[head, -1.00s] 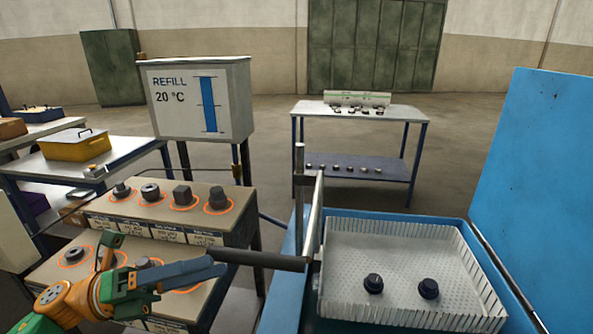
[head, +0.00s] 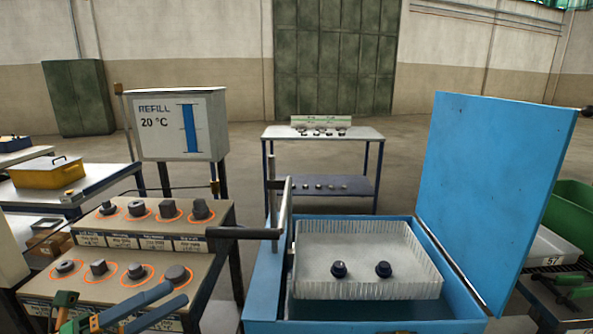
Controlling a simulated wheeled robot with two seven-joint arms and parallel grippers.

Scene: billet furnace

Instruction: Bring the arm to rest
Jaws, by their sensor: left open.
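My left gripper (head: 178,294) is in the lower left corner of the head view, its two blue-grey fingers apart and pointing right. It is open, with nothing seen between the fingers. The fingers are in front of the lower step of the beige rack (head: 160,262) and hide part of it. They are apart from the dark bar handle (head: 240,233) on the blue box. Most of the left arm is outside the picture. My right gripper cannot be made out.
The blue box (head: 262,290) has its lid (head: 490,185) up; its pale basket (head: 390,290) holds two dark round parts. Several dark parts stand in orange rings on the rack. A refill sign (head: 180,125) and a small table (head: 325,134) stand behind. Open floor lies between.

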